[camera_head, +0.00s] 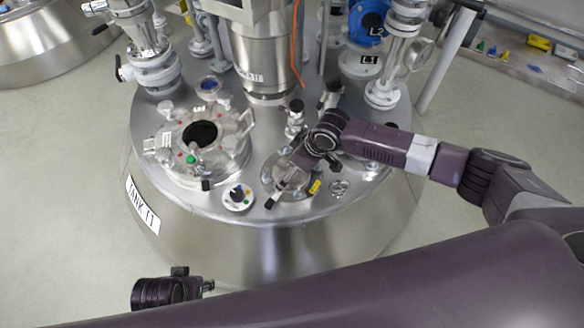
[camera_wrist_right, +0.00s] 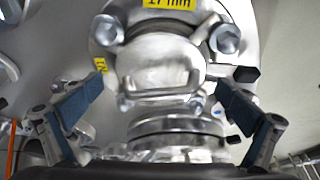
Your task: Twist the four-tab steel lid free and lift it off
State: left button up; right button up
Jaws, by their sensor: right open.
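A round steel lid (camera_head: 283,179) lies on the tank top, right of centre in the head view, partly hidden by my right gripper. In the right wrist view a shiny steel piece with a bar handle (camera_wrist_right: 165,91) sits between the fingers, with bolts and a yellow label around it; I cannot make out its tabs. My right gripper (camera_head: 297,174) is over the lid; in the wrist view its blue-padded fingers (camera_wrist_right: 160,92) are spread wide, with visible gaps to the steel. My left gripper (camera_head: 196,280) is low at the left, off the tank's front; its jaw gap is unclear.
The tank top (camera_head: 262,222) carries a ring-shaped port (camera_head: 228,155) with a dark opening at left, a black-knobbed dial (camera_head: 238,197) and a central steel column (camera_head: 263,60). Pipes and valves (camera_head: 153,65) crowd the back. Floor left of the tank is clear.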

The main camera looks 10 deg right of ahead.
jog(key=c, duration=1.5)
jog(key=shift+c, duration=0.2)
